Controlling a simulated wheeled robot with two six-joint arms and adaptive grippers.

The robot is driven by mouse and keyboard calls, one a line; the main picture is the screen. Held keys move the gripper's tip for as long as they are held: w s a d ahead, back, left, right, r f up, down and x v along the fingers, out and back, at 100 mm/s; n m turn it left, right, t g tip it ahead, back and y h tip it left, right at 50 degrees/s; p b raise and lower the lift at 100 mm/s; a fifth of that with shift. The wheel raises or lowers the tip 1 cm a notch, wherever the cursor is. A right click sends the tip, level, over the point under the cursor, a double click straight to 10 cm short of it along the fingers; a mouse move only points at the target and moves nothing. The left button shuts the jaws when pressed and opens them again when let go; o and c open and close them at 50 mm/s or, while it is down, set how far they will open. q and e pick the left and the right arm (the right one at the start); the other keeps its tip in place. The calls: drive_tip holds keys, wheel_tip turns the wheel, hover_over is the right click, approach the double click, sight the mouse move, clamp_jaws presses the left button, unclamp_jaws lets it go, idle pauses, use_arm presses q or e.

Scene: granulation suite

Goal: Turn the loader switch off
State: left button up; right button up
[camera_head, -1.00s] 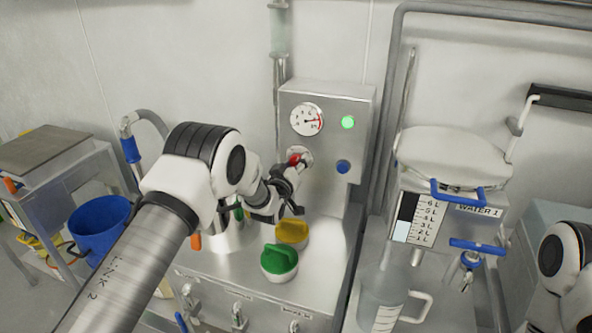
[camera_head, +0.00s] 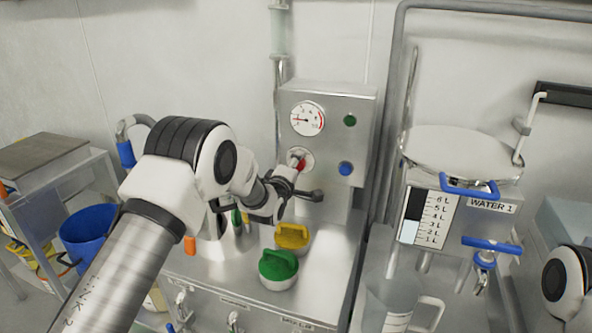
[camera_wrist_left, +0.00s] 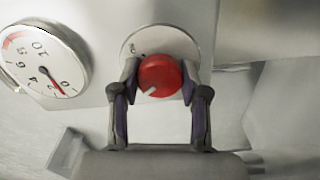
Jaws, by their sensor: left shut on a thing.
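The loader switch is a red round knob (camera_head: 301,165) on a pale round plate on the steel control panel (camera_head: 330,110). It also shows in the left wrist view as a red knob (camera_wrist_left: 160,75) with a white pointer mark at its lower left. My left gripper (camera_head: 296,170) is at the panel and shut on the knob, with one finger on each side in the left wrist view (camera_wrist_left: 158,82). The indicator lamp (camera_head: 350,120) above the knob is dark green and unlit. My right gripper is out of view; only part of my right arm shows at the right edge.
A dial gauge (camera_head: 307,118) is above left of the knob and a blue button (camera_head: 345,168) is to its right. A water tank (camera_head: 460,215) stands to the right.

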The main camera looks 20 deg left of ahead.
use_arm(q)
drive_tip(key=shift+n+b, duration=0.35)
drive_tip(key=shift+n, duration=0.65)
drive_tip(key=shift+r, duration=0.1)
drive_tip(key=o, duration=1.1)
drive_tip(key=shift+w+d, duration=0.1)
drive_tip(key=shift+o, duration=0.2)
drive_tip(key=s, duration=1.2)
